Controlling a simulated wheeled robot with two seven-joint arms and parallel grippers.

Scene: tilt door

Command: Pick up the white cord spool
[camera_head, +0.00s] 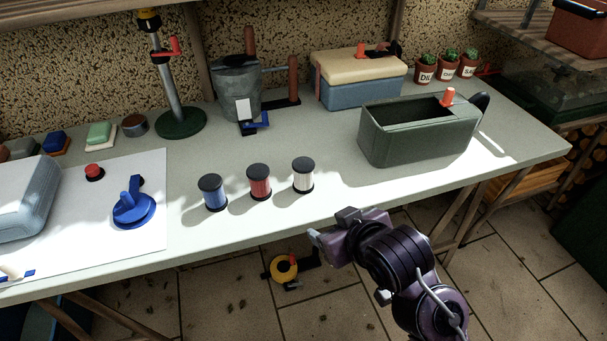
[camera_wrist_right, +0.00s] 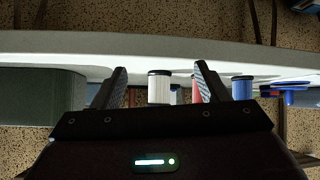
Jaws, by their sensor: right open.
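The white cord spool (camera_head: 303,175) stands upright on the workbench, with black end caps, at the right end of a row with a red spool (camera_head: 259,181) and a blue spool (camera_head: 212,192). My right gripper (camera_head: 329,226) is in front of the bench's near edge, below and a little right of the white spool, apart from it. In the right wrist view the open, empty jaws (camera_wrist_right: 161,72) have the white spool (camera_wrist_right: 159,88) showing between them, farther off. The red spool is partly hidden behind one finger there. My left gripper is not in view.
A green open box (camera_head: 415,135) stands right of the spools. A blue suction-cup-like tool (camera_head: 133,208) and a red button-like piece (camera_head: 94,172) lie on a white sheet at left. The bench around the white spool is clear.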

